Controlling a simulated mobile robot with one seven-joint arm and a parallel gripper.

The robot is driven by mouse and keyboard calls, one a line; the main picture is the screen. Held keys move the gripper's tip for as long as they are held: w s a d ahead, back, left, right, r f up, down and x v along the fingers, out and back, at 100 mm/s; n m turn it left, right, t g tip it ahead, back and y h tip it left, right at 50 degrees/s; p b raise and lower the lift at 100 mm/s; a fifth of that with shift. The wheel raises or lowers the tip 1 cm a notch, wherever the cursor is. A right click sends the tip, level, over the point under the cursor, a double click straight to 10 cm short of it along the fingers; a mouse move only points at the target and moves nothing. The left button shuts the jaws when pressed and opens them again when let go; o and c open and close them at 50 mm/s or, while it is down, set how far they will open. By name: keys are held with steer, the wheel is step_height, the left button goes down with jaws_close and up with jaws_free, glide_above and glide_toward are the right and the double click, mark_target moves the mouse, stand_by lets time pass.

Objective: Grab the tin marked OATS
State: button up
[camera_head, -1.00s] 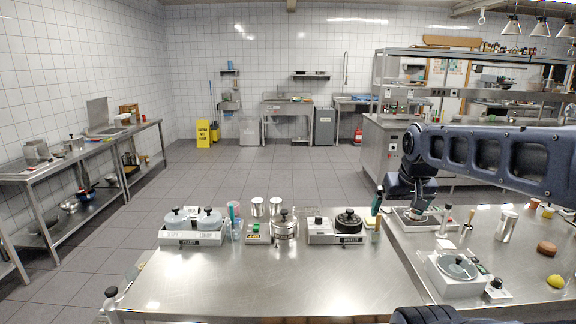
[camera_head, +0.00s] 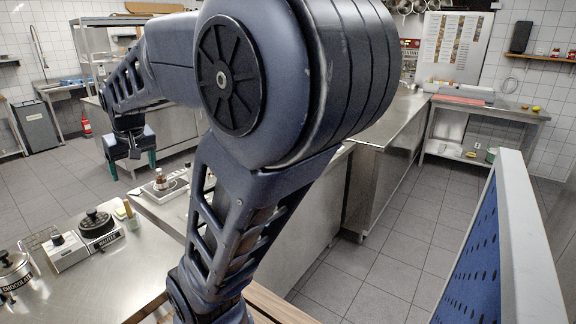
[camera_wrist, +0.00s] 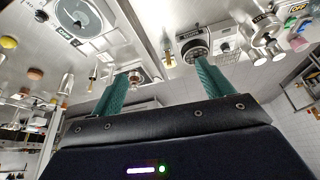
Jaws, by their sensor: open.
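I cannot make out the word OATS on any tin. In the wrist view, a plain metal tin (camera_wrist: 66,85) stands at the left, and two more metal tins, one of them here (camera_wrist: 259,57), stand at the right beside a pot (camera_wrist: 267,23). No tin shows in the head view now. My gripper (camera_head: 132,165) hangs near the steel tables in the head view. In the wrist view its two green fingers (camera_wrist: 162,68) are spread apart with nothing held between them, and the tins lie well beyond them.
A waffle maker (camera_head: 98,228) and a chocolate pot (camera_head: 14,272) stand on the near table. A bottle (camera_wrist: 137,78), a scale (camera_wrist: 85,20) and a bun (camera_wrist: 35,73) show in the wrist view. A blue perforated panel (camera_head: 488,245) stands at the right.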

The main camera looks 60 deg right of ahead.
steer(key=w+d+m+h, duration=0.1)
steer(key=w+d, duration=0.4)
steer(key=d, duration=0.2)
steer(key=w+d+m, duration=0.2)
steer(key=w+d, duration=0.2)
steer(key=d, duration=0.3)
steer(key=w+d+f+m+g, duration=0.1)
steer(key=w+d+f+m, duration=0.15)
steer(key=d, duration=1.55)
steer(key=s+d+f+m+h, duration=0.15)
steer(key=s+d+f, duration=0.35)
steer(key=d, duration=0.7)
steer(key=s+d+f+m+g, duration=0.15)
steer(key=s+d+f, duration=0.4)
steer(key=d, duration=0.65)
steer(key=s+d+f+m+h, duration=0.15)
steer(key=s+d+f, duration=0.4)
steer(key=d, duration=0.65)
steer(key=shift+y, duration=0.5)
steer(key=x, duration=0.4)
steer(key=shift+w, duration=0.15)
steer(key=shift+w+d+x, duration=0.15)
steer(key=shift+d+x, duration=0.05)
steer(key=shift+x, duration=1.2)
steer(key=shift+w+d+x, duration=0.2)
steer(key=shift+x, duration=1.15)
steer(key=shift+r+t, duration=0.25)
steer(key=c, duration=1.3)
